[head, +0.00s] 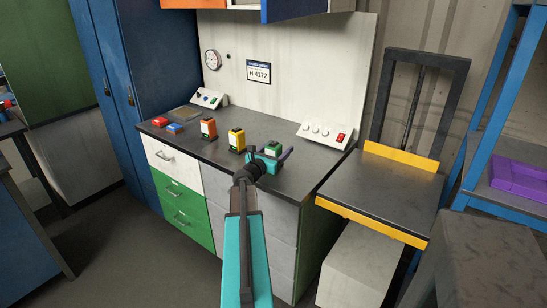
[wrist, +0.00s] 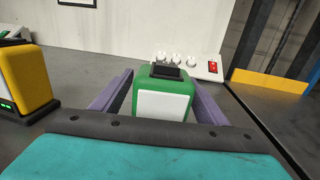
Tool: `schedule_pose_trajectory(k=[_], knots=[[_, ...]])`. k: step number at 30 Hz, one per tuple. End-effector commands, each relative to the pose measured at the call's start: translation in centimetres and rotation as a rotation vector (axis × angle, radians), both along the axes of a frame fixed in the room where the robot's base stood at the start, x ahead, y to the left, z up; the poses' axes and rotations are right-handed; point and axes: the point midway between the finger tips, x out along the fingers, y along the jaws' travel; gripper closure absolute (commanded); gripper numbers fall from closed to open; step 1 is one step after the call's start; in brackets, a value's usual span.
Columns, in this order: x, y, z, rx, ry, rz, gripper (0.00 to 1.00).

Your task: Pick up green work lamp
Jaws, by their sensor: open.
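The green work lamp (wrist: 163,96) stands upright on the dark worktop, with a white front panel and a black top piece. In the head view its top (head: 273,147) shows just beyond my gripper, which hides its lower part. My gripper (wrist: 162,95) is open, with one purple finger on each side of the lamp. In the head view my gripper (head: 272,158) is low over the worktop at the lamp. Whether the fingers touch the lamp cannot be told.
A yellow lamp (head: 237,139) and an orange lamp (head: 208,128) stand to the left on the worktop (head: 180,135). Red (head: 160,121) and blue (head: 176,128) items lie farther left. A white control box (head: 325,134) stands behind to the right. A yellow-edged table (head: 385,185) is on the right.

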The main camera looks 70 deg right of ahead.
Motion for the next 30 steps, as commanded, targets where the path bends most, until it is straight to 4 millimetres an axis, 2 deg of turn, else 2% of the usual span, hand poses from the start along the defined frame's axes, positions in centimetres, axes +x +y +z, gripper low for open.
schedule_pose_trajectory(k=[1,2,10,23,30], knots=[[0.0,0.0,0.0,0.000,0.000,0.000,0.34],[0.0,0.0,0.0,0.000,0.000,0.000,0.40],[0.0,0.0,0.0,0.000,0.000,0.000,0.85],[0.0,0.0,0.5,-0.002,0.000,0.000,0.86],[0.0,0.0,2.3,-0.003,-0.001,0.000,0.86]])
